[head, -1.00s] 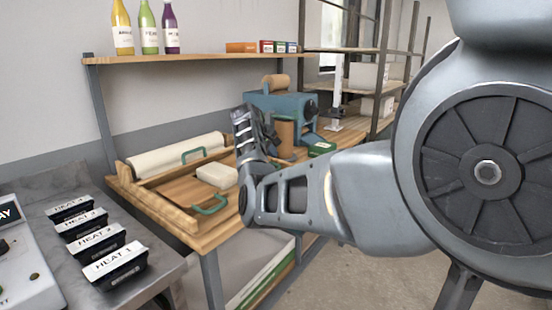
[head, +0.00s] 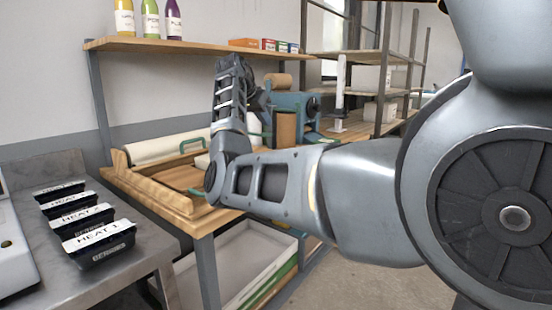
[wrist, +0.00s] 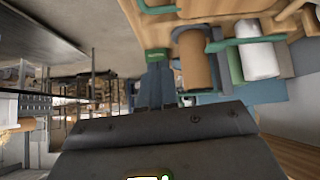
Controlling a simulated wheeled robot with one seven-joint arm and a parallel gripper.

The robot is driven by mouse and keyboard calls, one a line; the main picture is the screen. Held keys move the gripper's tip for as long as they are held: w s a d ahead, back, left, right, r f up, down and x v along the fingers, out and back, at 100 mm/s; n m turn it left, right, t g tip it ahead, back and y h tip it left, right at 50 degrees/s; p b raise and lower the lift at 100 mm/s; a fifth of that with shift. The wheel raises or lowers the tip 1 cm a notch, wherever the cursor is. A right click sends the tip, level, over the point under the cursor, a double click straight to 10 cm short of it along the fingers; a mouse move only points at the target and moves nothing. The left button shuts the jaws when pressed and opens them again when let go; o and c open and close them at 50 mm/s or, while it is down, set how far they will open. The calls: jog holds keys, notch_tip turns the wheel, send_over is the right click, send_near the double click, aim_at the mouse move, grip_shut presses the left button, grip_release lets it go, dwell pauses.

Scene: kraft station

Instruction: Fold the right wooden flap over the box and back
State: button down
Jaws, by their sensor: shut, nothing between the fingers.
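The wooden folding frame (head: 140,186) lies on the wooden bench, its right part largely hidden by my arm. A green handle (head: 192,145) stands on its far side. A second green handle (head: 197,192), on the right flap side, shows only partly behind my arm. The pale box (head: 203,160) lies between them, mostly covered. In the head view my wrist points up above the bench and the fingertips are hard to make out.
A blue machine (head: 292,103) and a brown roll (head: 286,128) stand behind my wrist. A white roll (head: 150,147) lies along the back of the frame. Several black HEAT trays (head: 100,240) sit on the metal table at left. A shelf (head: 190,44) with bottles hangs above.

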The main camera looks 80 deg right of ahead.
jog(key=x, duration=0.4)
jog(key=a+f+x, duration=0.1)
jog(key=x, duration=0.6)
jog(key=shift+w+f, duration=0.3)
jog(key=shift+f, duration=0.2)
jog(key=shift+f+m, duration=0.3)
jog(key=shift+f, duration=0.25)
jog(key=shift+p, duration=0.3)
